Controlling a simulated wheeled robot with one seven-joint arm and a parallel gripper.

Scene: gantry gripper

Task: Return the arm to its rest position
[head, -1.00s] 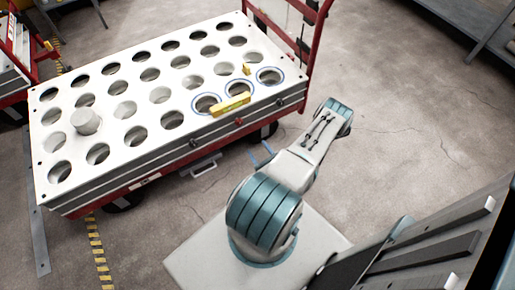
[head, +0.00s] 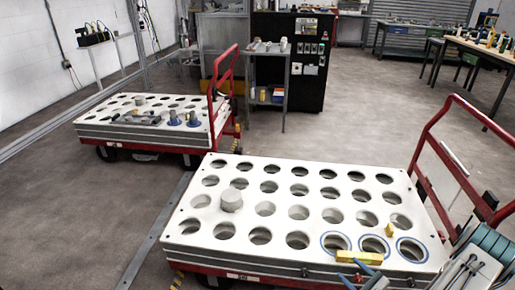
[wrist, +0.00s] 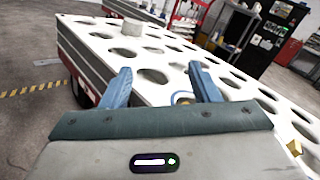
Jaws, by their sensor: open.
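My gripper (wrist: 160,70) is open and empty in the wrist view, with its two blue fingers apart in front of the near cart's white holed top (wrist: 100,42). In the head view its blue fingertips (head: 362,282) show at the bottom edge, by the front side of the near cart (head: 190,232). Part of my arm (head: 488,245) shows at the lower right corner; the rest is out of view.
A grey cylinder (head: 231,200) stands on the near cart. A yellow block (head: 359,257) lies by the blue-ringed holes, with a small yellow piece (head: 389,230) behind. A red handle (head: 420,150) rises at right. Another cart (head: 95,131) stands behind left. Open floor (head: 70,215) lies at left.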

